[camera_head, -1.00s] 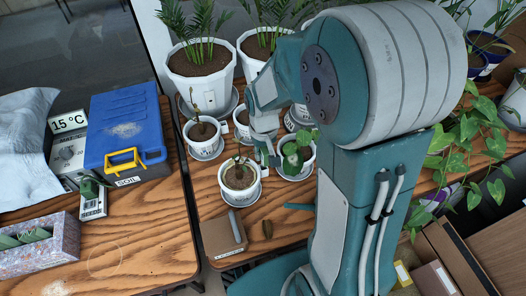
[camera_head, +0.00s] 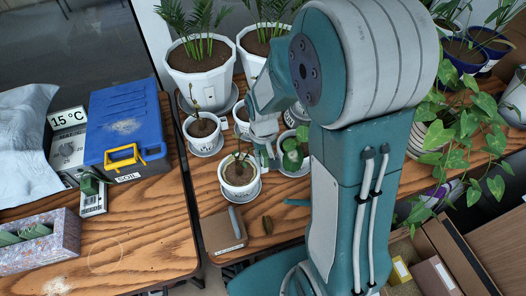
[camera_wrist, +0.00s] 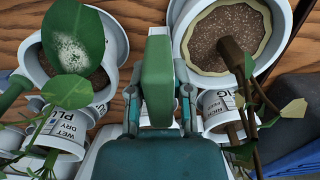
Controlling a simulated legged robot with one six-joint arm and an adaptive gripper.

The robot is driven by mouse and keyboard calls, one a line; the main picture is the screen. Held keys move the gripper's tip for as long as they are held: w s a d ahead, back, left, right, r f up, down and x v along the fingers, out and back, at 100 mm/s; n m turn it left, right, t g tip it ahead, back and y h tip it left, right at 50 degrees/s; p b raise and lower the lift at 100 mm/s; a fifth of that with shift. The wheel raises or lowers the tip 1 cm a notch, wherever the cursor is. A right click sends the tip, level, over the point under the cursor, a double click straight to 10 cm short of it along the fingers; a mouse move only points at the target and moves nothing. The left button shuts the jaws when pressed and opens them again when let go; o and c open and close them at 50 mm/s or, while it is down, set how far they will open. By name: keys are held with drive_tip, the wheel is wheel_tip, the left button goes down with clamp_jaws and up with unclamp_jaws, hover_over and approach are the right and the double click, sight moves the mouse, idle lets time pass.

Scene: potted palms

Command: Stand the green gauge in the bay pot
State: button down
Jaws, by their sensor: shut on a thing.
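My gripper (camera_wrist: 159,108) is shut on the green gauge (camera_wrist: 157,72), a narrow green block standing between the fingers in the wrist view. Beyond the fingers, a white pot with bare soil and a brown stem (camera_wrist: 222,40) is at the upper right, and a pot under a large green leaf (camera_wrist: 110,45) is at the upper left. The gauge appears apart from both soils. In the head view my gripper (camera_head: 266,150) is among small white pots, between a front pot (camera_head: 240,180) and a leafy pot (camera_head: 293,160). I cannot tell which is the bay pot.
Another small pot (camera_head: 204,135) and two large palm pots (camera_head: 202,65) stand behind. A brown board (camera_head: 223,232) lies in front. Left, a second table holds a blue soil box (camera_head: 125,125) and a speckled tray (camera_head: 40,245). A trailing plant (camera_head: 460,140) hangs at the right.

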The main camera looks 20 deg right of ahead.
drive_tip(key=shift+f, duration=0.8)
drive_tip(key=shift+c, duration=2.3)
unclamp_jaws()
drive_tip(key=o, duration=0.5)
drive_tip(key=shift+c, duration=0.2)
drive_tip(key=shift+r, duration=4.05)
